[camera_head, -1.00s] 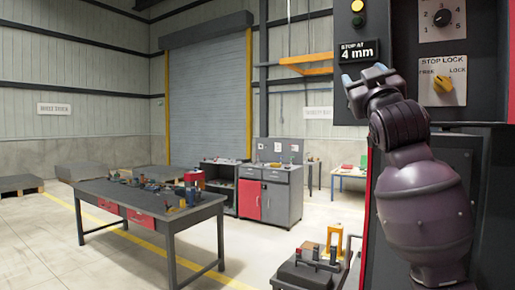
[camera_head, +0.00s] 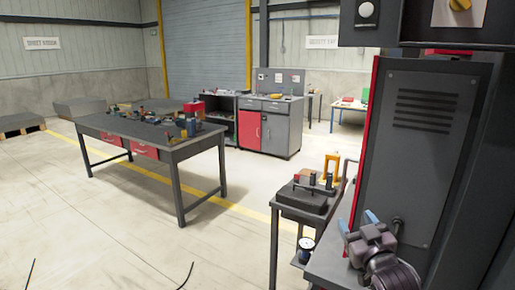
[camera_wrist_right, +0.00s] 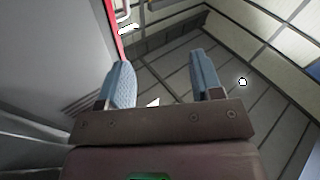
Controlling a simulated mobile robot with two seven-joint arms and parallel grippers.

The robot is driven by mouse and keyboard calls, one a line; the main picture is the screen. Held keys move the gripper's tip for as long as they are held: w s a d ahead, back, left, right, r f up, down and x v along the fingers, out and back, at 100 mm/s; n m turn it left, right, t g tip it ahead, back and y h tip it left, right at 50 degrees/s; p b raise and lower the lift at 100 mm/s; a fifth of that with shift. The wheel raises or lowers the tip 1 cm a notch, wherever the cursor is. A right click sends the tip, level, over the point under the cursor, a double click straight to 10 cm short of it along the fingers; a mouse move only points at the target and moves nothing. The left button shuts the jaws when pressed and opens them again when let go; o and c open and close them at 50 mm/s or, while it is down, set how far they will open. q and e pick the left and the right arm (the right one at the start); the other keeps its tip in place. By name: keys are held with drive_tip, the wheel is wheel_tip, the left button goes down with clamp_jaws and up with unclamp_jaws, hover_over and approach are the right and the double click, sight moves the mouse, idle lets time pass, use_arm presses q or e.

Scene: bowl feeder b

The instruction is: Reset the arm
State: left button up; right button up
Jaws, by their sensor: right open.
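My right gripper (camera_head: 358,226) is low at the right of the head view, in front of the dark cabinet (camera_head: 415,150) of the machine. Its two blue-grey fingers stand apart with nothing between them. In the right wrist view the gripper (camera_wrist_right: 163,85) is open and empty, with the grey cabinet side and its red edge at the left. My left gripper is not in view.
A yellow knob (camera_head: 460,5) and a white button (camera_head: 366,9) are on the machine's upper panel. A workbench (camera_head: 170,151) with several tools stands farther left. The floor between is clear.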

drive_tip(key=s+d+f+m+g+h, duration=0.1)
drive_tip(key=s+d+f+g, duration=0.1)
drive_tip(key=s+f, duration=1.2)
drive_tip(key=s+d+f+m+g+h, duration=0.1)
drive_tip(key=s+f+g, duration=0.4)
drive_tip(key=s+f, duration=0.9)
wheel_tip(320, 180, down, 2)
drive_tip(key=shift+s+d+f+m+g+h, duration=0.25)
drive_tip(key=shift+d+m+g+h, duration=0.05)
drive_tip(key=shift+d+m, duration=0.35)
drive_tip(key=shift+c, duration=0.2)
